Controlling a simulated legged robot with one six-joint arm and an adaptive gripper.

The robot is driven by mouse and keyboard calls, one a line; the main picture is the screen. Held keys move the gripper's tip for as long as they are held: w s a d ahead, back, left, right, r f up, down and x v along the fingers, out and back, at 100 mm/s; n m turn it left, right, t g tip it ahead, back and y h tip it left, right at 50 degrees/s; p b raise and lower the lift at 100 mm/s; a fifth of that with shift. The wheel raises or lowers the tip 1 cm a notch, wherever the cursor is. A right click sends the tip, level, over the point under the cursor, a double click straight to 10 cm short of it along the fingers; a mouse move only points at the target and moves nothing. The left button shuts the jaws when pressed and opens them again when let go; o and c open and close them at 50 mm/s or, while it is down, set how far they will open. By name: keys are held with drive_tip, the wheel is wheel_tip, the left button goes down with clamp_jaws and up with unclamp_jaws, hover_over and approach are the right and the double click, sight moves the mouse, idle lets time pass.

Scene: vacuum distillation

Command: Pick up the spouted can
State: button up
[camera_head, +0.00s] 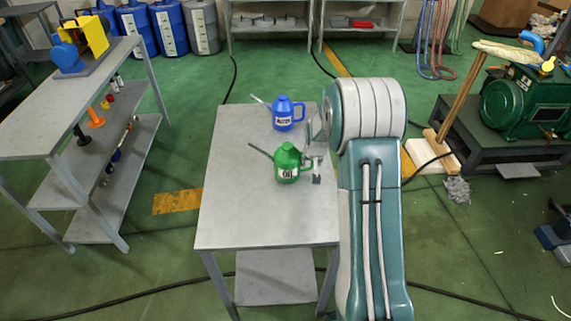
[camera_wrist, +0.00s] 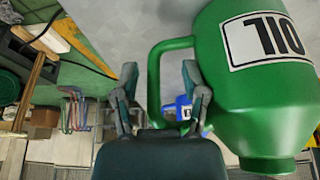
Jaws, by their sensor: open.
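A green spouted can (camera_head: 287,165) labelled OIL stands upright on the grey table, its thin spout pointing left and its handle right. A blue spouted can (camera_head: 284,114) stands farther back on the same table, its handle also on the right. My gripper (camera_head: 314,160) is low over the table at the green can's handle side, partly hidden by my arm. In the wrist view the green can (camera_wrist: 265,85) fills the right side. My gripper (camera_wrist: 160,100) is open there, with its fingers on either side of the handle bar; contact cannot be told. The blue can (camera_wrist: 180,110) shows behind.
The grey table (camera_head: 235,215) is bare at its front. A shelved bench (camera_head: 120,75) with small tools stands at the left. A green machine (camera_head: 520,100) on a low stand and a leaning broom (camera_head: 463,95) are at the right. Cables cross the floor.

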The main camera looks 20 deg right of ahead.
drive_tip(key=shift+w+d+f, duration=0.15)
drive_tip(key=shift+d+f, duration=0.1)
drive_tip(key=shift+f, duration=0.15)
drive_tip(key=shift+d, duration=0.3)
drive_tip(key=shift+a, duration=0.2)
clamp_jaws()
drive_tip(key=shift+a, duration=0.15)
